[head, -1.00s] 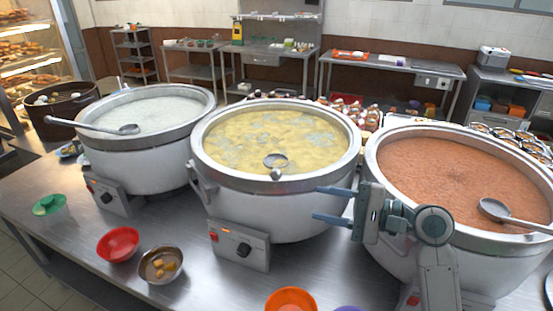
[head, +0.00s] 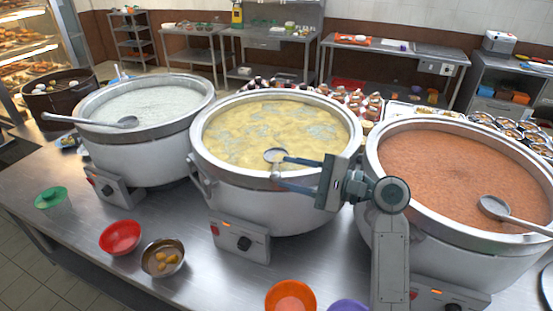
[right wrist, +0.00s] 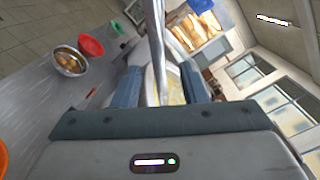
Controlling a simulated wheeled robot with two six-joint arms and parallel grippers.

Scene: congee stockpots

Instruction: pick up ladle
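The middle pot (head: 240,187) holds yellow congee, and a metal ladle (head: 275,155) rests in it near the front rim, its handle foreshortened. My right gripper (head: 279,169) is open at that rim, its two fingers around the ladle. In the right wrist view the handle (right wrist: 156,45) runs between the spread fingers (right wrist: 159,82), with gaps on both sides. A second ladle (head: 127,122) lies across the left pot of white congee. A third ladle (head: 494,207) lies at the right in the reddish pot. My left gripper is out of view.
The reddish pot (head: 382,235) stands close to my right arm. Several jars stand behind the middle pot.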

